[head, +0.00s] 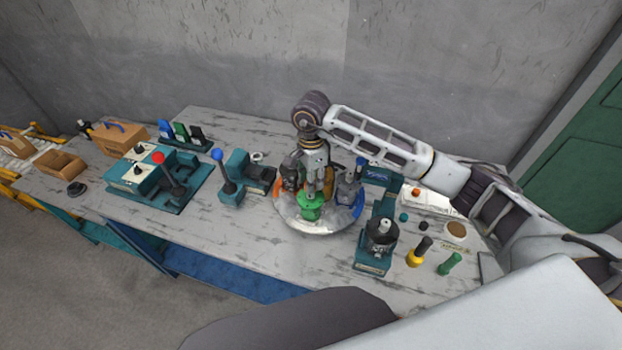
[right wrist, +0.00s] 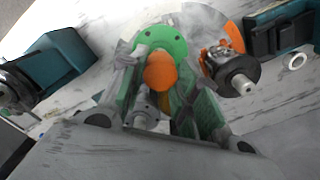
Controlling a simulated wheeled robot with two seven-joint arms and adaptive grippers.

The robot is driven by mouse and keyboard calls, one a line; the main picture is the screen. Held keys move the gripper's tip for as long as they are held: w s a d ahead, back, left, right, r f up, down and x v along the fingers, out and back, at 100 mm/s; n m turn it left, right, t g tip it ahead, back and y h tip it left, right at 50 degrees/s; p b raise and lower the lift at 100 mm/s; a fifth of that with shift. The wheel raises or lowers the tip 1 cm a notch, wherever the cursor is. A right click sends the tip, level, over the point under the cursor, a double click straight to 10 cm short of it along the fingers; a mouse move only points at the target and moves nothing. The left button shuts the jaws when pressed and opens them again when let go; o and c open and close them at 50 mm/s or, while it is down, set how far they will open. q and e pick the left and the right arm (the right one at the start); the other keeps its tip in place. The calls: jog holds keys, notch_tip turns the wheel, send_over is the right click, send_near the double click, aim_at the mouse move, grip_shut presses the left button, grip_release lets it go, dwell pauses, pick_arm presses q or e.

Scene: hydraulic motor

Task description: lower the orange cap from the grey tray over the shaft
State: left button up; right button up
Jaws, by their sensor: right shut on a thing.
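My right gripper (head: 318,190) points down over the round turntable, above a green flanged part (head: 310,208). In the right wrist view the gripper (right wrist: 162,80) is shut on the orange cap (right wrist: 160,74). The cap lies in line with the green flange (right wrist: 170,42); I cannot tell whether they touch. Any shaft under the cap is hidden. A dark motor part with a bare metal shaft (right wrist: 241,84) stands beside the gripper on an orange base. A pale tray (head: 440,203) at the right holds a small orange piece (head: 416,191). My left gripper is not in view.
The round turntable (head: 290,222) also carries grey parts on orange and blue bases. A teal press (head: 372,262) stands close at its right, with yellow and green handles (head: 450,263) beyond. A blue-knobbed lever (head: 228,180) stands left. The table front between is clear.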

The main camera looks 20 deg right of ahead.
dwell(0.6)
jog(key=shift+f+b, duration=0.7)
jog(key=shift+b, duration=0.3)
jog(key=o, duration=1.2)
jog(key=shift+o, duration=0.2)
jog(key=shift+r, duration=0.15)
jog(key=shift+r+p, duration=1.3)
jog(key=shift+r, duration=2.1)
